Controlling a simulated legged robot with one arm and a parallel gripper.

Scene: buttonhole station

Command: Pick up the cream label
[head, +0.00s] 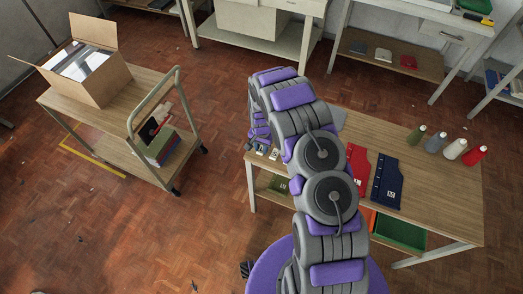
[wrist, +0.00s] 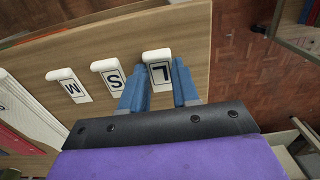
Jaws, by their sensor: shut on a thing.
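Several small labels with black letters lie near the edge of the wooden table. In the wrist view, a cream label marked L (wrist: 160,75) stands between the blue fingers of my gripper (wrist: 159,66), which is shut on it. A label marked S (wrist: 113,78) is just left of the left finger, and one marked M (wrist: 68,86) is further left. The S and M labels look off-white, much like the L label. In the head view, small labels (head: 274,154) show beside my arm at the table's left end; the fingertips are hard to make out there.
The wooden table (head: 440,190) also holds a red panel (head: 358,168), a dark blue panel (head: 388,182) and several thread spools (head: 455,149) at right. A trolley (head: 115,140) with an open cardboard box (head: 90,72) stands at left. Bare floor (head: 215,180) lies between.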

